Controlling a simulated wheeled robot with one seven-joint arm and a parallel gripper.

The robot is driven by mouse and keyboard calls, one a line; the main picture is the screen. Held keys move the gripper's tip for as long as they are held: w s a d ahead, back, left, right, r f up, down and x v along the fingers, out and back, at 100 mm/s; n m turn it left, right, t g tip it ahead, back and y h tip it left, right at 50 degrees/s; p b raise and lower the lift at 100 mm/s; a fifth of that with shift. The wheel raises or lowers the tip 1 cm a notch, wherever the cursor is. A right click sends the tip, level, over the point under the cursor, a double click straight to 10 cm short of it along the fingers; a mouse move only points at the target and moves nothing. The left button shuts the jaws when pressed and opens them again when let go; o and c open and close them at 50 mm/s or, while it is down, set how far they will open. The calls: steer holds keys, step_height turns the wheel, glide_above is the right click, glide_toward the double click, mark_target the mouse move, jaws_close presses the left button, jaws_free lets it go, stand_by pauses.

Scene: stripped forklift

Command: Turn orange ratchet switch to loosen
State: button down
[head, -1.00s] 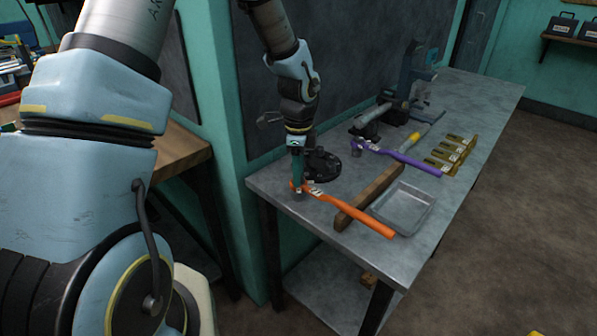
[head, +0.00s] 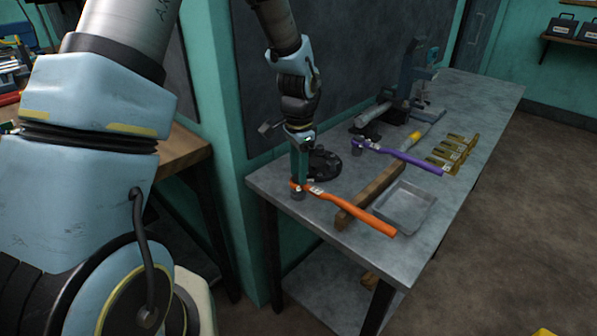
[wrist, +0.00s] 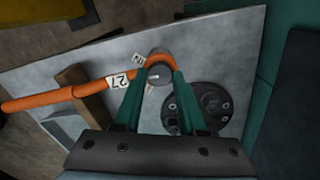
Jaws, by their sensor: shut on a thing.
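The orange ratchet (head: 348,211) lies on the metal workbench, its handle resting across a wooden block and its head at the near left end. In the wrist view its orange handle (wrist: 50,97) runs to the left and bears a "27" label. The grey round switch (wrist: 154,76) on the ratchet head lies between my fingertips. My gripper (head: 298,182) points down at the ratchet head, and its green fingers (wrist: 160,80) are shut on the head area. The fingers hide part of the head in the head view.
A black round flange (head: 324,164) stands close beside my gripper. The wooden block (head: 370,195), a grey tray (head: 405,208), a purple ratchet (head: 398,155) and a vise (head: 415,80) are farther along the workbench (head: 455,125). A teal wall post stands left of the bench.

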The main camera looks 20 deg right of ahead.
steer(key=n, duration=0.5)
steer(key=shift+n+b, duration=0.3)
steer(key=shift+n, duration=2.2)
steer(key=shift+c, duration=2.3)
jaws_free()
step_height(320, 180, up, 11)
steer(key=b, duration=0.1)
steer(key=shift+b, duration=0.4)
steer(key=shift+f, duration=0.1)
